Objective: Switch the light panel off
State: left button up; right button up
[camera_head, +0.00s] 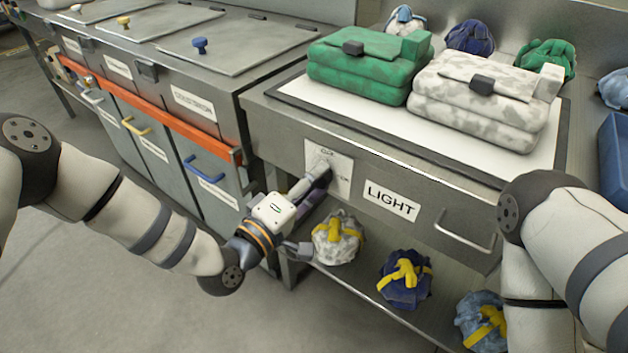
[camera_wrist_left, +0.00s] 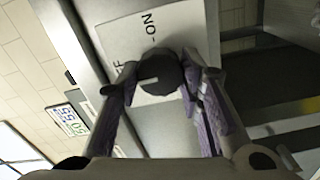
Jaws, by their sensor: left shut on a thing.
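The light panel (camera_head: 300,99) is a flat white surface with a dark border on top of the bench; I cannot tell if it glows. Its white switch plate (camera_head: 341,160) is on the bench front, left of a LIGHT label (camera_head: 391,200). My left gripper (camera_head: 319,178) is at the plate. In the left wrist view, its purple-padded fingers (camera_wrist_left: 156,88) are shut on a dark round knob (camera_wrist_left: 160,72). A pale mark on the knob points left, towards partly hidden OFF lettering; ON lettering shows above. My right arm enters at the right, its gripper out of view.
A green bag (camera_head: 360,72) and a white mottled bag (camera_head: 470,108) rest on the panel. Several wrapped bundles, one white with yellow straps (camera_head: 337,240), lie on the shelf below. A drawer handle (camera_head: 465,231) sticks out at right. Grey bins (camera_head: 205,175) stand at left.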

pick_arm(q)
jog(key=shift+s, duration=0.1)
jog(key=o, duration=1.2)
jog(key=shift+c, duration=0.2)
jog(key=v, duration=1.2)
